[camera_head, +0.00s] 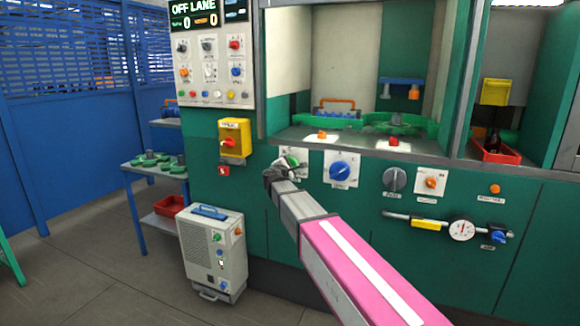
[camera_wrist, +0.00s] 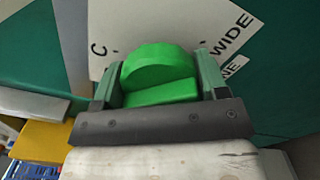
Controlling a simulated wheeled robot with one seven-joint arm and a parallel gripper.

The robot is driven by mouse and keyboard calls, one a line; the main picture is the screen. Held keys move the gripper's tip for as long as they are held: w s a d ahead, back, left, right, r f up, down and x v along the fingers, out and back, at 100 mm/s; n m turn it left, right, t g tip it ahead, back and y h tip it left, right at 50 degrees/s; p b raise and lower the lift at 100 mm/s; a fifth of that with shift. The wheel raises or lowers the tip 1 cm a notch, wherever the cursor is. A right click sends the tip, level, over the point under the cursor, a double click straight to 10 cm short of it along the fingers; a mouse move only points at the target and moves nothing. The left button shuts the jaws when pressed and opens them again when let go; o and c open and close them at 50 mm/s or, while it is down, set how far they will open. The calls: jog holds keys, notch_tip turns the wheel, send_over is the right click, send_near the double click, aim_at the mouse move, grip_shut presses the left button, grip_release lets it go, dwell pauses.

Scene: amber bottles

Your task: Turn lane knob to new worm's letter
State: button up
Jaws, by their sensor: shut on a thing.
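A green knob (camera_wrist: 160,66) sits on a white label plate (camera_wrist: 125,28) on the machine's green front. My gripper (camera_wrist: 158,85) is shut on this knob, one finger on each side of it in the wrist view. The plate's letters show a "C" at the left and "WIDE" at the right. Other marks are hidden behind the knob and fingers. In the head view my gripper (camera_head: 283,170) covers much of the knob (camera_head: 292,161). I cannot tell which letter the knob points to.
A blue knob (camera_head: 342,170) is close to the right of my gripper, with a grey knob (camera_head: 395,179) farther right. A yellow switch box (camera_head: 234,138) is at the left. A grey cabinet (camera_head: 212,253) stands on the floor below. A gauge rail (camera_head: 462,230) juts out at the lower right.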

jog(key=shift+m, duration=2.7)
jog(key=o, duration=0.9)
jog(key=v, duration=1)
jog(key=shift+s+a+r, duration=0.1)
jog(key=shift+s+a, duration=0.05)
jog(key=shift+s, duration=0.25)
